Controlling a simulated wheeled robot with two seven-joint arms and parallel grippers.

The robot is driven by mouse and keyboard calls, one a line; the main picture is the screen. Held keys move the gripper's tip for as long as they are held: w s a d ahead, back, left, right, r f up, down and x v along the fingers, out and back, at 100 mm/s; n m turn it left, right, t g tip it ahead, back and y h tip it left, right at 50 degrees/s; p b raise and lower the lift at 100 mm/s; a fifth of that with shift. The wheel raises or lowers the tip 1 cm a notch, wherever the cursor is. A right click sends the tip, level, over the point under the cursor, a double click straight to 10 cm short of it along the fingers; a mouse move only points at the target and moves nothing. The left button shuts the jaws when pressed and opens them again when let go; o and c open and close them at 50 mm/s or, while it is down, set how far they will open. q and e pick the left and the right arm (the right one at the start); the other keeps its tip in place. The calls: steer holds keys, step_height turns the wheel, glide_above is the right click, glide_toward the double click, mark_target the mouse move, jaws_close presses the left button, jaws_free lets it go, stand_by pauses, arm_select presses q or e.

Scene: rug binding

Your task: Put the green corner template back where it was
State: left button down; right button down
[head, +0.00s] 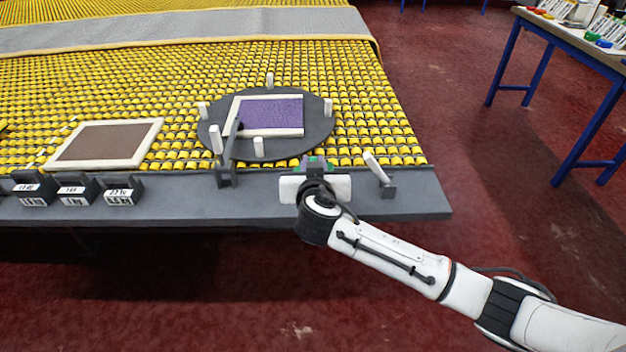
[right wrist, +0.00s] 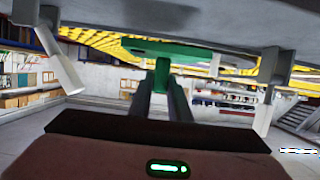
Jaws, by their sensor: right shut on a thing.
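The green corner template (right wrist: 160,75) is between the two fingers of my right gripper (right wrist: 160,92) in the right wrist view, with a wide green part beyond the fingertips. In the head view only small green bits of it (head: 314,161) show past my right gripper (head: 316,170), which hides the rest. The gripper is shut on it at the grey front ledge (head: 245,202) of the roller table. I cannot tell whether the template touches the ledge. My left gripper is not in view.
A round dark plate (head: 308,142) with white pegs carries a purple piece (head: 272,113) with pale edging. A black clamp (head: 226,174) stands left of my gripper, and a white-handled lever (head: 386,180) stands right of it. A brown framed piece (head: 106,142) and labelled black bins (head: 75,190) are at left.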

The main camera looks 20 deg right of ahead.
steer(key=shift+f, duration=2.2)
steer(key=shift+f, duration=0.2)
steer(key=c, duration=1.6)
jaws_free()
steer(key=shift+r, duration=0.1)
steer(key=shift+c, duration=0.2)
